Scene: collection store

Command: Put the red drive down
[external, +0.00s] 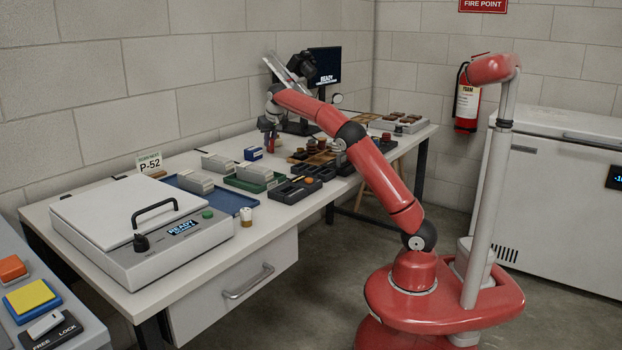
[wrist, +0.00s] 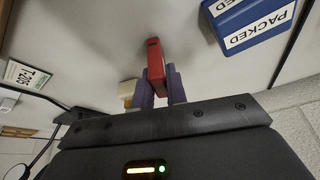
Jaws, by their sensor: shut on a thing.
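The red drive (wrist: 154,62) is a small red block held upright between the two fingers of my gripper (wrist: 160,88) in the wrist view. In the external view my gripper (external: 269,138) points down over the back of the white table (external: 110,255), with the red drive (external: 271,146) low between its fingers. Whether the drive touches the table top is hard to tell. A blue box marked PACKED (wrist: 250,25) lies to the right of the drive in the wrist view, apart from it. The same blue box (external: 254,153) shows just left of my gripper in the external view.
A pale small block (wrist: 127,90) shows left of the fingers in the wrist view. Grey card boxes on a blue tray (external: 236,205), a green tray (external: 262,186) and black trays (external: 291,190) stand in front. A monitor (external: 325,66) stands behind. The wall is close behind my gripper.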

